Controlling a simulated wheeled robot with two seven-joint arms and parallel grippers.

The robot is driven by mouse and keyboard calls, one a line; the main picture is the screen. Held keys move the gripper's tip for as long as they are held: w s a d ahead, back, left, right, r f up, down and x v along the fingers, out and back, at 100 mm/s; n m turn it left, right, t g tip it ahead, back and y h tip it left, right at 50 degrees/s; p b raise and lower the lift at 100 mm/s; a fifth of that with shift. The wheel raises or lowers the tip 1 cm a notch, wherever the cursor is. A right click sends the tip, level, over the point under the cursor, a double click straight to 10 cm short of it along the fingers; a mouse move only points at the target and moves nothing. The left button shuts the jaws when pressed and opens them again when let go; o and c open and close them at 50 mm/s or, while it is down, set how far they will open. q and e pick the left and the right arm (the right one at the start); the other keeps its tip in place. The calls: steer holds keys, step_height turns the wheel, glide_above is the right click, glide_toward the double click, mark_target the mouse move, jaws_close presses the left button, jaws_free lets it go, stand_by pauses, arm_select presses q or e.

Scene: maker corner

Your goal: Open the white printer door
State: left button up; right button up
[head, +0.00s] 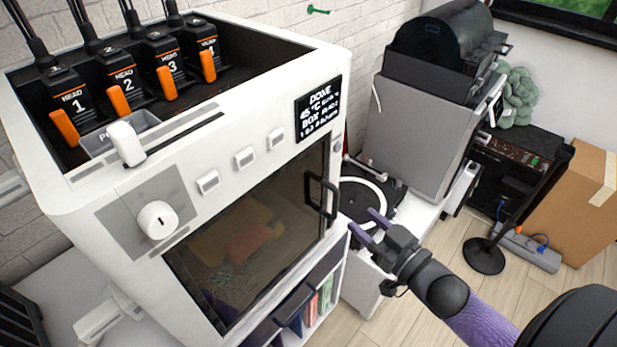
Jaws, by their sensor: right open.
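The white printer (110,211) fills the left and middle of the head view. Its front door (243,245) is a dark glass panel in the white body and looks closed. A black upright handle (325,199) sits at the door's right edge. An orange and yellow shape shows dimly behind the glass. My right gripper (367,224) is open and empty, just right of and a little below the handle, apart from it in the picture. Its fingers point up and left. My left gripper is not in view.
A turntable (366,198) stands behind my right gripper. A grey machine with a black top (415,125) is beyond it. A cardboard box (577,205) and a power strip (530,250) are at the right. Open wooden floor (400,322) lies at the lower right.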

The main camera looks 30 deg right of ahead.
mark_target(336, 195)
steer(key=w, duration=0.2)
steer(key=w+a+b, duration=0.1)
steer(key=w, duration=0.5)
steer(key=shift+w+a, duration=0.15)
steer(key=shift+a, duration=0.15)
jaws_close()
steer(key=shift+f, duration=0.1)
stand_by(0.8)
